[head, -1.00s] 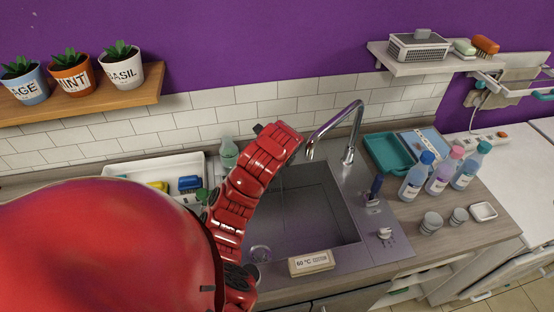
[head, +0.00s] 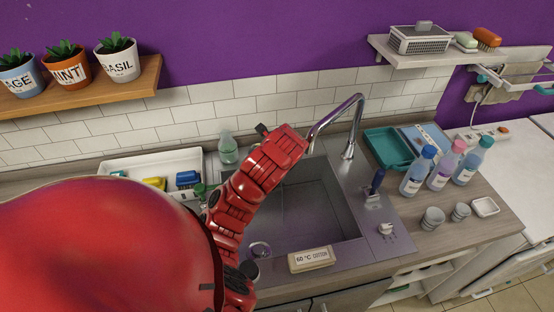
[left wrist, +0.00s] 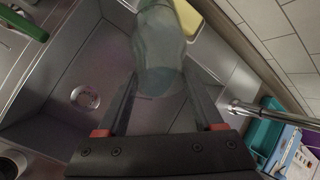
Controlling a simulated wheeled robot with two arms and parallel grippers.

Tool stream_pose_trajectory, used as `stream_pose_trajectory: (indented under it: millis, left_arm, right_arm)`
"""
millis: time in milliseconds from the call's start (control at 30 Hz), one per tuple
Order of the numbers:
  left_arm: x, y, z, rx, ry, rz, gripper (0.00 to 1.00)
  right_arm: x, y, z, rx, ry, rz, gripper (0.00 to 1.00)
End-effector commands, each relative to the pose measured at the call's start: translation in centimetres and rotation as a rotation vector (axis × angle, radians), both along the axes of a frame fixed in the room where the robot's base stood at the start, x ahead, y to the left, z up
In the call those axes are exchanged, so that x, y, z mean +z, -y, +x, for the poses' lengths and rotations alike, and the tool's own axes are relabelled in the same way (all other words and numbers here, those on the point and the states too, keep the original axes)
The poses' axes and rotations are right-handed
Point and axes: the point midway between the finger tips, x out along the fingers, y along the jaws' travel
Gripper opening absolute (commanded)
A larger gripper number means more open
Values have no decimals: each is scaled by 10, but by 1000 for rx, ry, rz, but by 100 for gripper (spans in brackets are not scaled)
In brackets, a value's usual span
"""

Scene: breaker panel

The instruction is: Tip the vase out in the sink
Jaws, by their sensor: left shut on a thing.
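The vase (head: 228,150) is translucent pale green glass. In the head view it looks roughly upright, behind the sink's back left corner beside the white tray. In the left wrist view the vase (left wrist: 160,50) stands between the two dark fingers of my left gripper (left wrist: 160,78), which is shut on it. In the head view my red arm hides that gripper. The grey sink (head: 335,205) is partly covered by my arm. Its drain (left wrist: 85,97) shows in the left wrist view. I cannot tell what is in the vase. My right gripper is not in view.
The tap (head: 350,130) arches over the back of the sink. A white tray (head: 130,166) with sponges lies left. Bottles (head: 440,172), cups (head: 432,218) and a teal tray (head: 386,150) stand right. A label block (head: 310,259) sits at the front edge.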

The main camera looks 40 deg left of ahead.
Motion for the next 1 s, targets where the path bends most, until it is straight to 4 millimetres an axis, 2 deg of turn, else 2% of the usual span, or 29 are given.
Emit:
stream_pose_trajectory:
  millis: [467,1000]
  left_arm:
    - [-14,4,-1,-2,39,100,0]
    - [-12,4,-1,-1,44,110,0]
  right_arm:
    - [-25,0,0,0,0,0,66]
    - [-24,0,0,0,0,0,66]
